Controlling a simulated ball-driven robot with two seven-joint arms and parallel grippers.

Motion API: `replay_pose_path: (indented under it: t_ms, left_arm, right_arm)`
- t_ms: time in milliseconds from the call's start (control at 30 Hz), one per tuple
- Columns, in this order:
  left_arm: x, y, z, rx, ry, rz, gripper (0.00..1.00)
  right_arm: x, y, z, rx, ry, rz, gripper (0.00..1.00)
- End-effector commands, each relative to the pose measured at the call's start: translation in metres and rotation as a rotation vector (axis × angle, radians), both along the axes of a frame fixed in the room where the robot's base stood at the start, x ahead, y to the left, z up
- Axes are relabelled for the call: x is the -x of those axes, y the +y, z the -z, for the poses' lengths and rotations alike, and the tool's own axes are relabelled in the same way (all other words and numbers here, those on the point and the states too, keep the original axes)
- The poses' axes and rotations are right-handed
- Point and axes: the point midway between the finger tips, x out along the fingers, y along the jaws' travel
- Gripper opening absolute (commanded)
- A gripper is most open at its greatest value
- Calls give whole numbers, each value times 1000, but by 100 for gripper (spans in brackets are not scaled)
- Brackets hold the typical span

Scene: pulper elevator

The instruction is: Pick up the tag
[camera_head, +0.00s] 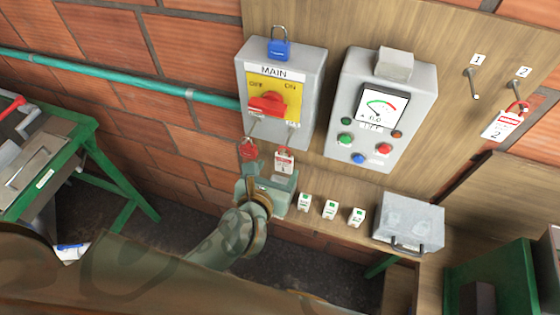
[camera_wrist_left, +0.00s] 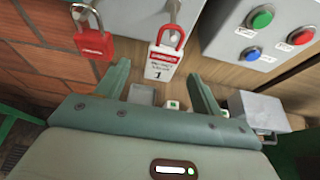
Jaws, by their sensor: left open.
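A white tag with a red band and the number 1 (camera_head: 284,164) hangs by a red loop below the grey MAIN switch box (camera_head: 312,85). In the left wrist view the tag (camera_wrist_left: 162,62) hangs upright ahead, between the two finger directions. My left gripper (camera_head: 268,172) is open and empty, just below and in front of the tag; its fingers (camera_wrist_left: 158,74) do not clearly touch it. A red padlock (camera_head: 248,150) hangs left of the tag and also shows in the wrist view (camera_wrist_left: 93,42). A second tag, number 2 (camera_head: 502,126), hangs on a hook at right. My right gripper is not in view.
A grey panel with a gauge and buttons (camera_head: 366,140) is right of the switch box. Several small white blocks (camera_head: 330,209) and a grey metal box (camera_head: 408,219) stand on the wooden ledge below. A blue padlock (camera_head: 279,48) sits atop the switch box. A green table (camera_head: 75,160) is at left.

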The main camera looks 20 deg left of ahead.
Motion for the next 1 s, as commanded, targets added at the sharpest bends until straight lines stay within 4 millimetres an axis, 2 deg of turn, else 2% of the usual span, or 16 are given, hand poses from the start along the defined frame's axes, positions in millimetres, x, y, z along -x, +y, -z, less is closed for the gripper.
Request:
replay_pose_path:
  t_ms: [100,267,500,600,800,833,1000]
  left_arm:
    - [-17,0,8,-1,-2,-1,67]
    - [-28,-1,11,-3,-3,-1,67]
    - [-63,-4,26,-3,-3,0,67]
    - [-70,-5,28,-3,-2,0,67]
    - [-71,-5,26,-3,-2,0,67]
    - [-71,-5,26,-3,-2,0,64]
    - [-71,-5,26,-3,-2,0,20]
  right_arm:
    - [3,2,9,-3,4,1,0]
    - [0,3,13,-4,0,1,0]
    - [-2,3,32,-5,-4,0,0]
    - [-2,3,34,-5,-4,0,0]
    - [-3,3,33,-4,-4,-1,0]
    - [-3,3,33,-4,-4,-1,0]
    - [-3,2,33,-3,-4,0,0]
